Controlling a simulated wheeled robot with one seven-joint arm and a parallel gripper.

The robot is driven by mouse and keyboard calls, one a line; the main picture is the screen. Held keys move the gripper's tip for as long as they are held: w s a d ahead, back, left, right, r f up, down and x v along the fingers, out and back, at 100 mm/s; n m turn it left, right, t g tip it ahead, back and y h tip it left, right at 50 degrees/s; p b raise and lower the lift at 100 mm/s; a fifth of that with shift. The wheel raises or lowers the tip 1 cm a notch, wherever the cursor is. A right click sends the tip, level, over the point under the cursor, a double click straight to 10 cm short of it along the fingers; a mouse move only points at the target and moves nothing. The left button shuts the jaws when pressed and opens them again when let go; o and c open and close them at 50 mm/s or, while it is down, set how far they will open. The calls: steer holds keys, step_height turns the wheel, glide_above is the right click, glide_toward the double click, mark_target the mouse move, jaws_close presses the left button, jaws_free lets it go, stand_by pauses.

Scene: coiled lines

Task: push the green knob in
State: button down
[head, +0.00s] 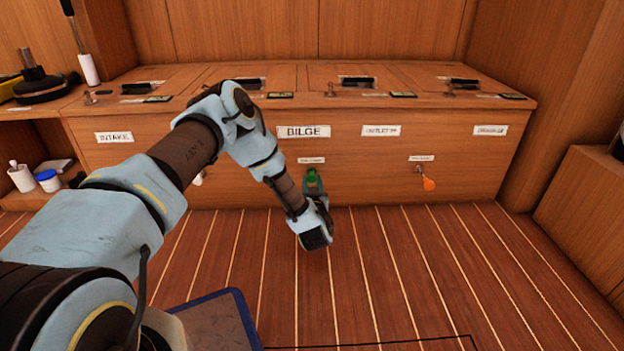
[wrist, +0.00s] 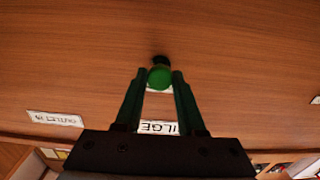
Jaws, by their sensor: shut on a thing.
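The green knob (head: 311,175) is on the front panel of the wooden cabinet, below the BILGE label (head: 303,132). In the wrist view the round green knob (wrist: 160,77) sits between the tips of my gripper's two dark green fingers, with a dark stem or collar (wrist: 160,61) behind it. My gripper (head: 313,184) reaches to the panel from the front and is shut on the knob. The wrist view is upside down, with the BILGE label partly hidden between the fingers. The head view does not show clearly how far the knob stands out.
An orange knob (head: 428,183) hangs on the same panel to the right. The cabinet top (head: 210,79) has several black-handled hatches. A white bottle (head: 22,177) and a blue-lidded jar (head: 48,180) stand on the left shelf. The striped floor (head: 420,270) is clear to the right.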

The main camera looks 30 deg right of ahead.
steer(key=shift+w+d, duration=0.15)
steer(key=shift+w, duration=0.2)
steer(key=c, duration=0.5)
jaws_free()
steer(key=p+v, duration=0.5)
steer(key=v, duration=0.5)
steer(key=shift+s, duration=0.35)
